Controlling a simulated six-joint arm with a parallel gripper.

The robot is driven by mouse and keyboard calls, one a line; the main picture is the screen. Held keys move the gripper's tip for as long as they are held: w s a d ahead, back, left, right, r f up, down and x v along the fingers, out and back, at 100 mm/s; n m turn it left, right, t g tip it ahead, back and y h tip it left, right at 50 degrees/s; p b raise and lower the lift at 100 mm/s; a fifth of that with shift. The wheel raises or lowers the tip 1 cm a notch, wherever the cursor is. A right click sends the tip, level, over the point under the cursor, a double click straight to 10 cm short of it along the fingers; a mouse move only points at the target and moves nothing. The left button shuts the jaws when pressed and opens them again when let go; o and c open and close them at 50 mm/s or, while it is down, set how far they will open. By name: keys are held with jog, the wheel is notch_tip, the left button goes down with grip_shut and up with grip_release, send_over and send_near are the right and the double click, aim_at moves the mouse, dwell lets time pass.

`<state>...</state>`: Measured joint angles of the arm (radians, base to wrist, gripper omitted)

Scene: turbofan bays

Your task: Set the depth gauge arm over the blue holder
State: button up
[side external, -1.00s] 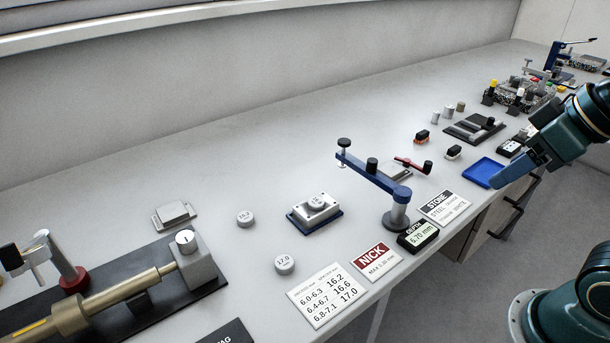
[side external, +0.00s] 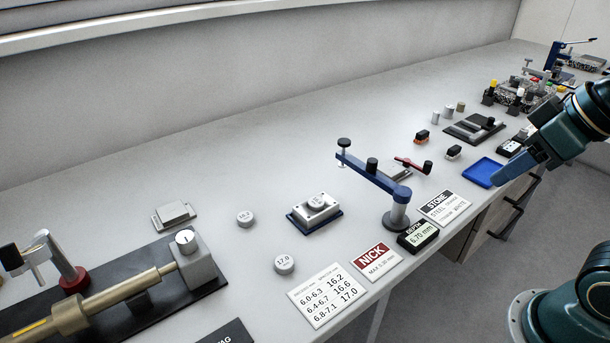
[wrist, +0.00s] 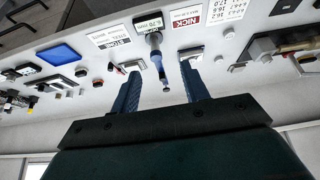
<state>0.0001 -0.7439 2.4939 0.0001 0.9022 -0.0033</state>
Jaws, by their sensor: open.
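The depth gauge arm (side external: 372,176) is a blue bar on a grey post (side external: 396,216), with a black knob midway and a plunger at its far end. It points away from the bench front, to the right of the blue holder (side external: 331,222). The holder carries a white block with a grey disc on top. My gripper (side external: 497,180) is over the front edge near the blue tray, well right of the gauge. In the wrist view my gripper (wrist: 160,69) is open and empty, the gauge arm (wrist: 158,62) showing between its fingers. The right finger partly hides the holder there.
A depth readout (side external: 418,236) showing 6.70 mm stands by the post. A red-handled tool (side external: 413,164) lies just right of the gauge arm. Loose discs (side external: 284,264) lie left of the holder. Cards line the front edge. A blue tray (side external: 482,172) lies right.

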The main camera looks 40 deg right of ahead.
jog(key=w+d+r+n+g, duration=0.1)
jog(key=w+r+n+g, duration=0.25)
jog(key=w, duration=1.05)
jog(key=n+g, duration=0.2)
send_over(373, 160)
notch_tip(373, 160, down, 4)
jog(key=shift+f, duration=0.2)
notch_tip(373, 160, down, 14)
jog(key=shift+r, duration=0.1)
jog(key=shift+c, duration=0.3)
grip_shut()
